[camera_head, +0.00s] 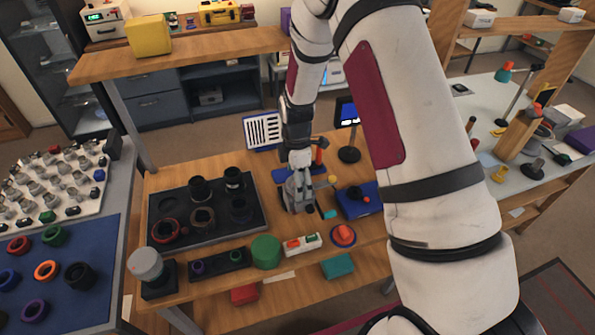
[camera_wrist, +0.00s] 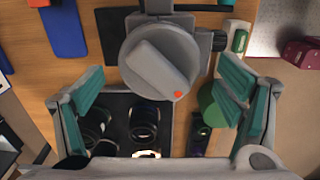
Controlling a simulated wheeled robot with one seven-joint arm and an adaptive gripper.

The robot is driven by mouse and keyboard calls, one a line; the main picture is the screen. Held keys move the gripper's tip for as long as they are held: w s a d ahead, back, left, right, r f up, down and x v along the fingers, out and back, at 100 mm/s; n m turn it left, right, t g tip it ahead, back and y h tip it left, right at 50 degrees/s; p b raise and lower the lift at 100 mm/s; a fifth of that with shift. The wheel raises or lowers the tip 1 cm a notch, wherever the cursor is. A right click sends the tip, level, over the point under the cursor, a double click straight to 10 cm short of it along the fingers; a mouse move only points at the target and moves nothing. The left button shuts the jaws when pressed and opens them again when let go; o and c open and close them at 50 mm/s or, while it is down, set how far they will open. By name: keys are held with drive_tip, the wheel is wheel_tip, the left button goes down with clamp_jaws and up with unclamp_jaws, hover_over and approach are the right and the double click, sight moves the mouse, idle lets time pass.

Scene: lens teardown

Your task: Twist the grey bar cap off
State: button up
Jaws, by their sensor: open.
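The grey round cap (camera_wrist: 150,62) with a raised diagonal bar and a red dot near its rim fills the upper middle of the wrist view. It sits in front of a grey holder with a dark side knob (camera_wrist: 219,41). My gripper (camera_wrist: 160,92) is open, its teal-padded fingers wide apart to the left and right of the cap, with clear gaps and no contact seen. In the head view my gripper (camera_head: 298,192) is over the middle of the wooden table, right of the black tray. There I cannot tell the cap from my grey fingers.
The black tray (camera_head: 160,237) holds several dark lens parts. A green cylinder (camera_head: 265,252), a red-and-white box (camera_head: 302,243) and a red-blue round piece (camera_head: 343,235) line the front. A blue tray (camera_head: 357,209) is right. A grey-topped cylinder (camera_head: 145,263) stands front left.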

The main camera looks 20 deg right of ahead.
drive_tip(key=shift+f, duration=0.15)
drive_tip(key=c, duration=1.2)
drive_tip(key=shift+n, duration=1.3)
drive_tip(key=shift+s, duration=0.1)
drive_tip(key=shift+n, duration=1.3)
drive_tip(key=shift+s+n, duration=0.1)
drive_tip(key=shift+n, duration=1.2)
